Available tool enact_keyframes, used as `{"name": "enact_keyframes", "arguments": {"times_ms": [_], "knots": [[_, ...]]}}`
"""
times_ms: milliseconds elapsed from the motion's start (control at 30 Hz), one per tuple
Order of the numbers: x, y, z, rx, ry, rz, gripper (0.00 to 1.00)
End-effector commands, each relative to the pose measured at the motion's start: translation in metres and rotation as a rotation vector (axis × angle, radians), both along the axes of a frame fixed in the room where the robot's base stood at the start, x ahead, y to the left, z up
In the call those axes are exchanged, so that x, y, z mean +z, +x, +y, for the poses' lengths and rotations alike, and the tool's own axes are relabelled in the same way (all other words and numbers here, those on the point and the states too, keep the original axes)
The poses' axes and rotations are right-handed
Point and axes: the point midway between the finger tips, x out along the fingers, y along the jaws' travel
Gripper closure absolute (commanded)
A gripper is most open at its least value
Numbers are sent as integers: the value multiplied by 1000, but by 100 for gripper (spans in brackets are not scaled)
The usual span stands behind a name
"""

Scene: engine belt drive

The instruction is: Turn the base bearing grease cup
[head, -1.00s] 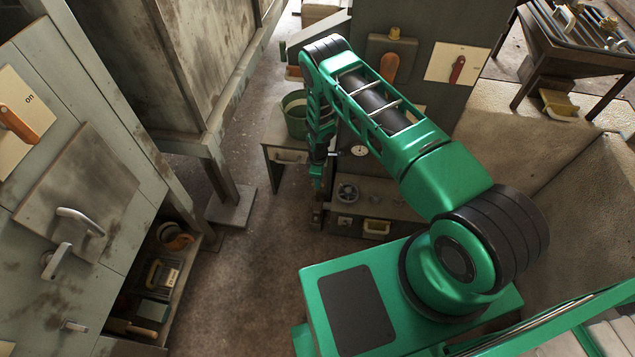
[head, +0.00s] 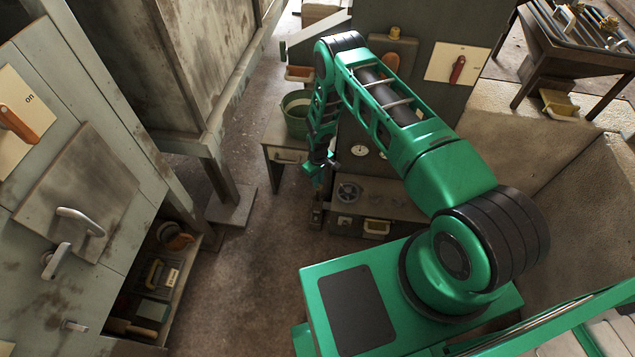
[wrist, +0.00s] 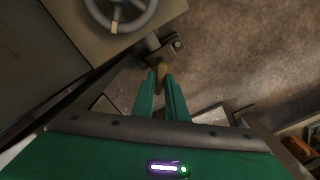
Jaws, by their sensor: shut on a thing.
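My gripper (wrist: 160,88) is at the middle of the wrist view, its two green fingers close together on a small brownish-yellow cup (wrist: 161,70). I take this to be the base bearing grease cup. It sits against a dark bracket (wrist: 166,50) at the edge of a machine base. In the head view my gripper (head: 315,190) hangs low beside the base of the dark machine (head: 370,187). The cup is too small to tell there.
A grey handwheel (wrist: 120,12) is just above left of the gripper in the wrist view. A green bucket (head: 296,115) stands on a small table at the left of the machine. Open floor (head: 250,270) lies to the left.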

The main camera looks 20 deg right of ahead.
Motion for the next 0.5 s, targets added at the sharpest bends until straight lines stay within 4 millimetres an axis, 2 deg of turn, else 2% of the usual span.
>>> {"name": "enact_keyframes", "arguments": {"times_ms": [500], "knots": [[1,2,0,-492,2,-2,100]]}}
